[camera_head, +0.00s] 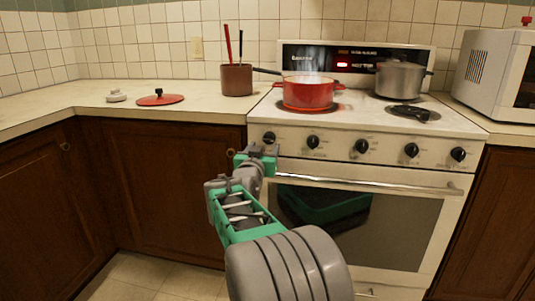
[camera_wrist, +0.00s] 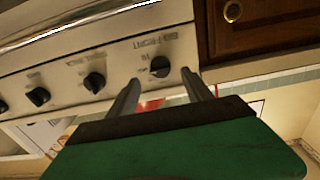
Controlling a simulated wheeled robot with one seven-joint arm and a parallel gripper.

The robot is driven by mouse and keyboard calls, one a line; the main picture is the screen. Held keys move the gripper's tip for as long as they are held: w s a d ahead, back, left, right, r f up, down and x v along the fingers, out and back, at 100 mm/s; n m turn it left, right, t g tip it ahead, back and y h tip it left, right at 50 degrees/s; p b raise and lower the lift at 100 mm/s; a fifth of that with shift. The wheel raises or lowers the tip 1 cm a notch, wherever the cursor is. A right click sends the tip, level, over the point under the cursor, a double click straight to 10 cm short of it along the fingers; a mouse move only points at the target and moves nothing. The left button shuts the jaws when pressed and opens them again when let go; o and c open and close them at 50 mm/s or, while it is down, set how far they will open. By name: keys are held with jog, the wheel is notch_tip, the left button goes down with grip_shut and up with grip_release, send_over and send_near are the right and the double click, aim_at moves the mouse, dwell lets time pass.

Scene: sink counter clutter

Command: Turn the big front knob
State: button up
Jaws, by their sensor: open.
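A row of several black knobs runs along the white stove's front panel. The leftmost knob (camera_head: 269,138) is just above my gripper (camera_head: 257,152) in the head view. In the wrist view, a black knob (camera_wrist: 160,66) with printed marks around it shows just beyond and between the tips of my gripper (camera_wrist: 160,76). My gripper is open and empty, its two fingers apart on either side of that knob's line. I cannot tell whether they touch it. Another knob (camera_head: 313,141) is to the right. The knobs look much alike in size.
The oven door handle (camera_head: 370,183) runs below the knobs. A red pot (camera_head: 308,94) sits on the glowing left burner, and a grey pot (camera_head: 399,78) stands behind right. A brown pot (camera_head: 236,80) with utensils and a red lid (camera_head: 160,99) are on the left counter.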

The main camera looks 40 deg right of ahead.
aim_at(268, 141)
jog(key=x, duration=0.5)
jog(key=shift+w+d+b, duration=0.25)
jog(key=shift+d+b, duration=0.05)
jog(key=shift+b, duration=0.1)
grip_shut()
